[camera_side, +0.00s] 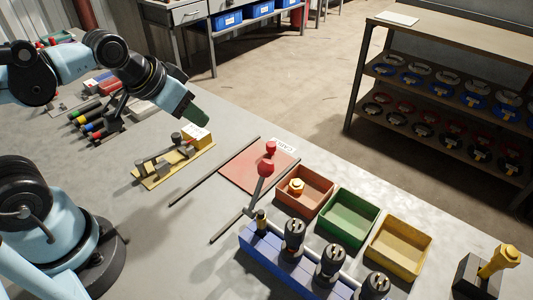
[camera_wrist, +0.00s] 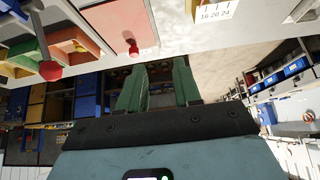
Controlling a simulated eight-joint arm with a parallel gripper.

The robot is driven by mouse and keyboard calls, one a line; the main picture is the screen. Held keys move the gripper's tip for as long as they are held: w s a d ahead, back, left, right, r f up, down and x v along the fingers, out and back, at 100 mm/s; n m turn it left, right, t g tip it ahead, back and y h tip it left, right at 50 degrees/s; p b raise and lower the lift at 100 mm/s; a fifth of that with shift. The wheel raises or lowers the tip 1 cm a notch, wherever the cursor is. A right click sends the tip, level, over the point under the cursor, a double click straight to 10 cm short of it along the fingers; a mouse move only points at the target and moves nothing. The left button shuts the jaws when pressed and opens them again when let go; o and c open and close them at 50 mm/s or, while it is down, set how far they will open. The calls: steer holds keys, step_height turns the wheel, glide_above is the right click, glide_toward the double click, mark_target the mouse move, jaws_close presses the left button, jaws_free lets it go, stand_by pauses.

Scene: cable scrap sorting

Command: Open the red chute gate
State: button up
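The red chute gate (camera_side: 245,172) is a flat reddish plate lying between two dark rails on the bench. A small red knob (camera_side: 271,147) shows at its far side; in the wrist view this knob (camera_wrist: 133,48) stands at the plate's edge. A dark lever with a red ball (camera_side: 266,168) rises in front of the plate; the ball is large at the left of the wrist view (camera_wrist: 50,71). My gripper (camera_side: 197,114) is above the bench, left of the gate and apart from it. Its green fingers (camera_wrist: 160,88) are spread with nothing between them.
Orange (camera_side: 325,207), green (camera_side: 332,238) and yellow (camera_side: 382,263) bins stand right of the gate. A blue rack (camera_side: 262,259) with black-topped tools is in front. A yellow-based fixture (camera_side: 150,184) lies below my gripper. Several tools lie at the left.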

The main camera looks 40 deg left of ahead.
steer(key=shift+o, duration=1.4)
steer(key=w+d+r+m+g, duration=0.1)
steer(key=w+d+r+g, duration=0.1)
steer(key=w, duration=0.5)
steer(key=shift+d+r+g, duration=0.35)
steer(key=shift+d+g, duration=0.1)
steer(key=shift+g, duration=0.15)
steer(key=m+g, duration=0.2)
steer(key=g, duration=0.2)
glide_above(271, 144)
step_height(271, 144, down, 4)
step_height(271, 144, down, 12)
steer(key=shift+w+r, duration=0.1)
steer(key=shift+r, duration=0.05)
jaws_close()
